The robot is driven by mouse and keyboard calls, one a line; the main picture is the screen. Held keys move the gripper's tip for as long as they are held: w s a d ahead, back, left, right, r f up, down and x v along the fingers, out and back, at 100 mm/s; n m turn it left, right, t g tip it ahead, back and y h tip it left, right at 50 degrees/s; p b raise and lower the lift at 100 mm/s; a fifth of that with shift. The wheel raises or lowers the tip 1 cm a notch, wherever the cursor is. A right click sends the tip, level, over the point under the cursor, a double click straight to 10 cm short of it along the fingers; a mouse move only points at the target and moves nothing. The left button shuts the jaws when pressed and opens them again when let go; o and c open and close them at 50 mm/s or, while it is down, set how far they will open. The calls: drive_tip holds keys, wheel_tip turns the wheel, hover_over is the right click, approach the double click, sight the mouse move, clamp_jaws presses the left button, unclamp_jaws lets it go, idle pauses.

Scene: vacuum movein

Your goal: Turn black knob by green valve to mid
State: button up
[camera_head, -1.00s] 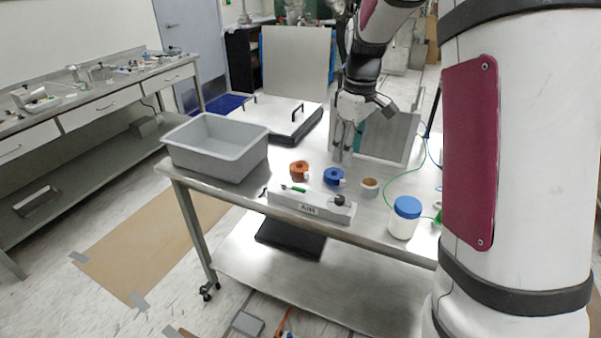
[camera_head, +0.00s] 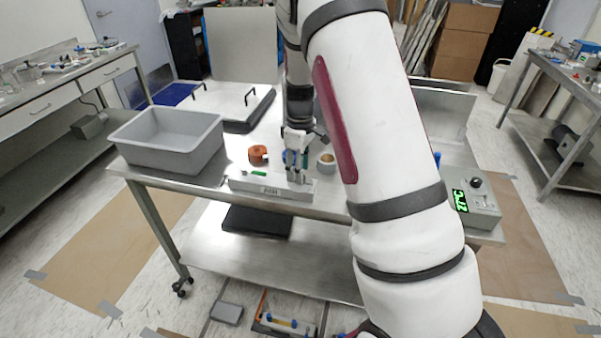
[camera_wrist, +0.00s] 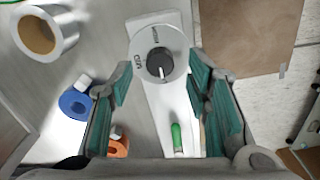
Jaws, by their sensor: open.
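The black knob (camera_wrist: 160,64) sits on a round marked dial on the pale box (camera_wrist: 169,112) in the wrist view. Its white pointer line points down in the picture. The dial label on the left seems to read MID; another label is at the top. The green valve handle (camera_wrist: 177,138) lies farther down the same box. My gripper (camera_wrist: 161,72) is open, its teal-padded fingers on either side of the knob in the picture; contact cannot be seen. In the head view the box (camera_head: 270,186) and green handle (camera_head: 258,173) show, and my gripper (camera_head: 297,165) hides the knob.
An orange roll (camera_head: 258,155), a blue roll (camera_wrist: 76,102) and a tape roll (camera_head: 326,162) lie behind the box. A grey bin (camera_head: 168,140) stands at the table's left. A grey unit with a green display (camera_head: 461,200) is at the right.

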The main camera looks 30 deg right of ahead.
drive_tip(key=shift+f, duration=1)
clamp_jaws()
